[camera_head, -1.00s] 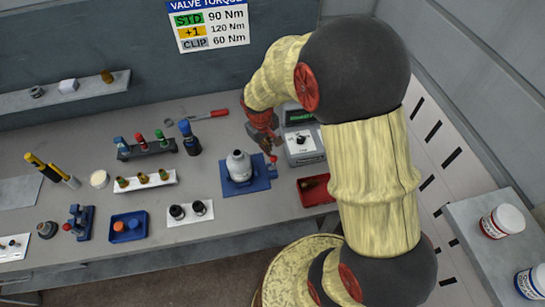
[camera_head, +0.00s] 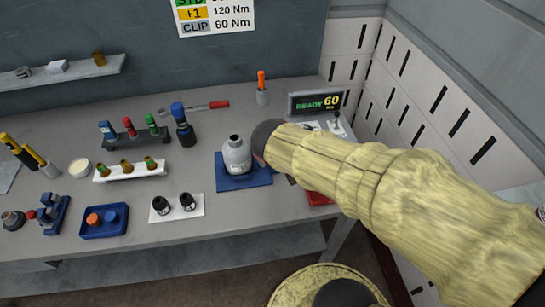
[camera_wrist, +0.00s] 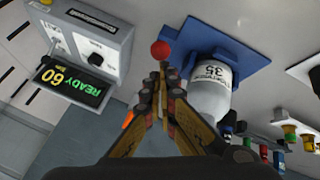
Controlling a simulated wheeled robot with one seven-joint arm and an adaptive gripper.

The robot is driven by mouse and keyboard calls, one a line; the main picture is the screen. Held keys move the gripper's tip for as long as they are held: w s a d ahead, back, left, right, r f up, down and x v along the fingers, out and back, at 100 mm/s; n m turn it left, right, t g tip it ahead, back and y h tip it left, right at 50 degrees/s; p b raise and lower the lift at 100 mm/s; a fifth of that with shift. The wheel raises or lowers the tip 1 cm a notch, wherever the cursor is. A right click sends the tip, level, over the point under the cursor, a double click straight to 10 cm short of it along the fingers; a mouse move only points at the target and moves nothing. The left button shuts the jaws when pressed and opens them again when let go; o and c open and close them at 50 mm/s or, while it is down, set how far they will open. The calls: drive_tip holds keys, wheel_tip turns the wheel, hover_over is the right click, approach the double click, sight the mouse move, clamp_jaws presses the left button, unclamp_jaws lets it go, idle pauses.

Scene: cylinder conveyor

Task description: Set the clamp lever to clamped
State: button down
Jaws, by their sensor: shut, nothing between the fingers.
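The clamp lever shows in the wrist view as a red ball knob (camera_wrist: 160,49) beside the blue clamp base (camera_wrist: 248,52). A grey-white bottle (camera_wrist: 210,88) stands in that base. In the head view the bottle (camera_head: 237,155) stands upright on the blue base (camera_head: 230,184), and my arm hides the lever. My gripper (camera_wrist: 163,72) is shut and empty, its fingertips just below the red knob in the wrist picture. I cannot tell whether they touch it. My arm covers the fingertips in the head view. The lever's exact setting is unclear.
A torque unit with a "READY 60" display (camera_head: 316,102) stands right of the clamp. A red tray (camera_head: 318,198) lies partly hidden under my arm. A white rack with two dark sockets (camera_head: 177,207) and a blue tray (camera_head: 104,222) stand to the left.

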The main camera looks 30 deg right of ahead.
drive_tip(key=shift+s+a+f+b, duration=0.25)
drive_tip(key=shift+s+f+b, duration=0.4)
drive_tip(key=shift+b, duration=0.3)
drive_tip(key=shift+s+a+f+b, duration=0.2)
drive_tip(key=shift+s+f+b, duration=0.35)
drive_tip(key=shift+s+b, duration=0.3)
drive_tip(key=shift+w, duration=0.1)
drive_tip(key=w+a+p+v, duration=0.1)
drive_tip(key=p+v, duration=0.3)
drive_tip(key=v, duration=0.7)
drive_tip(key=shift+a+r, duration=0.2)
drive_tip(key=shift+r, duration=0.15)
